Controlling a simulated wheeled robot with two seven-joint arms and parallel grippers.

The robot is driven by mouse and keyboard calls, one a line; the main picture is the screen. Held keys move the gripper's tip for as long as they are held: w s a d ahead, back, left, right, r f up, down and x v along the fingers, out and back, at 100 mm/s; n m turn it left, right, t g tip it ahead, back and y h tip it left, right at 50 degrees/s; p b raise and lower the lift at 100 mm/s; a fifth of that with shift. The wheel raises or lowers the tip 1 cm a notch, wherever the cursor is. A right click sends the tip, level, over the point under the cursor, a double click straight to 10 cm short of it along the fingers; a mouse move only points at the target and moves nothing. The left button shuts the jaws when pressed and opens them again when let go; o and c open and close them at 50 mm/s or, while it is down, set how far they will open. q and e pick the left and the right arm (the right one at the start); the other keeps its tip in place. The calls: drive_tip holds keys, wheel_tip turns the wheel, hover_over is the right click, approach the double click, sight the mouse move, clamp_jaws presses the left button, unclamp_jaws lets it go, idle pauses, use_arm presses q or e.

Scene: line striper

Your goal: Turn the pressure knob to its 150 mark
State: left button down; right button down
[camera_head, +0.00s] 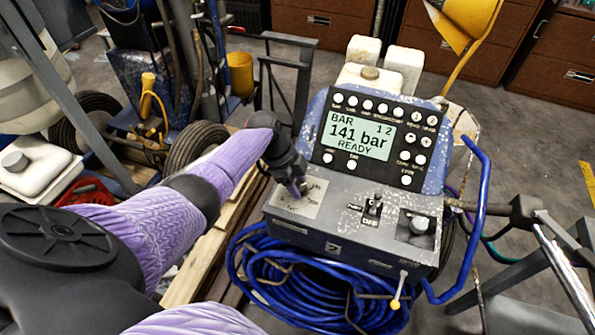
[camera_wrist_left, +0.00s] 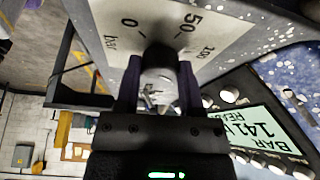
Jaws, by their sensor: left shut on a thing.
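The plate shows marks 0, 50 and 100 and the word bar; the rest of the scale is out of view or hidden. My left gripper (camera_wrist_left: 160,85) is shut on the knob, one dark finger on each side. In the head view my left gripper (camera_head: 298,189) reaches down to the plate (camera_head: 300,205) and hides most of the knob. The display (camera_head: 358,136) reads 141 bar, READY. My right gripper is not in view.
A coiled blue hose (camera_head: 310,285) hangs below the panel. A blue bar (camera_head: 480,220) rises at the right. Wooden planks (camera_head: 205,255) lie left of the machine.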

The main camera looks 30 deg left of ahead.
use_arm(q)
drive_tip(key=shift+f+m+b, duration=0.1)
drive_tip(key=shift+m+b, duration=0.3)
drive_tip(key=shift+m, duration=0.1)
drive_tip(key=shift+m+g+b, duration=0.3)
drive_tip(key=shift+m, duration=0.1)
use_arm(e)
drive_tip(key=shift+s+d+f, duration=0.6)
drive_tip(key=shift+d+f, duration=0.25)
use_arm(q)
drive_tip(key=shift+w, duration=0.1)
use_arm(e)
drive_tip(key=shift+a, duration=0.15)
use_arm(q)
drive_tip(key=shift+c, duration=1.1)
unclamp_jaws()
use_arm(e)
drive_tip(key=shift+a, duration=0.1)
